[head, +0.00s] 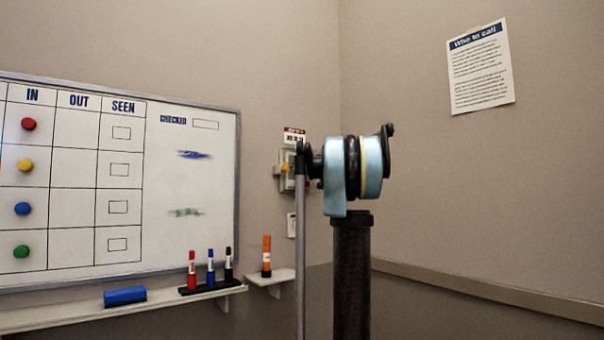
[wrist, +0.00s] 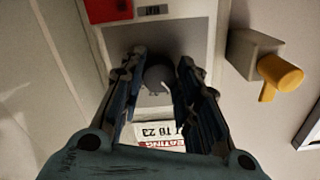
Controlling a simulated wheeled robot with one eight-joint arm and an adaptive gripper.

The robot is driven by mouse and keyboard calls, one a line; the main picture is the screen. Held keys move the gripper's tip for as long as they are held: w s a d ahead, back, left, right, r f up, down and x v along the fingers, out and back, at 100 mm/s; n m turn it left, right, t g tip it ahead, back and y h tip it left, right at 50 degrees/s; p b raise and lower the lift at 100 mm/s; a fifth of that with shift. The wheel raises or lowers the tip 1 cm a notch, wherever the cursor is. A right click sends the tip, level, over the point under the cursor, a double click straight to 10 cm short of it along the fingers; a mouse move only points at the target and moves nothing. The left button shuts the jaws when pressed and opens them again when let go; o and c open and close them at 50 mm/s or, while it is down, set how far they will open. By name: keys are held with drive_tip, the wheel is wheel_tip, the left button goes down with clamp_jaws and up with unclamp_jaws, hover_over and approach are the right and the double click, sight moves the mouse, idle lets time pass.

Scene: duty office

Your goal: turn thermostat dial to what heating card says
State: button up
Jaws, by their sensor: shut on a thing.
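The thermostat (wrist: 205,45) is a pale box on the wall with a dark round dial (wrist: 158,77). My gripper (wrist: 161,66) is shut on the dial, with one finger on each side of it. The heating card (wrist: 160,134), white with a red band, appears upside down beside the dial in the wrist view; its print is partly cut by the fingers and I cannot read it surely.
A red part (wrist: 108,9) is on the other side. A small shelf (head: 270,277) with an orange marker and a whiteboard (head: 190,240) are to the left. The right wall holds a notice (head: 480,75).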

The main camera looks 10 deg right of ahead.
drive_tip(key=m, duration=1.3)
drive_tip(key=shift+m, duration=2.2)
drive_tip(key=shift+a, duration=0.1)
drive_tip(key=o, duration=1.1)
drive_tip(key=shift+c, duration=0.2)
drive_tip(key=shift+r, duration=0.1)
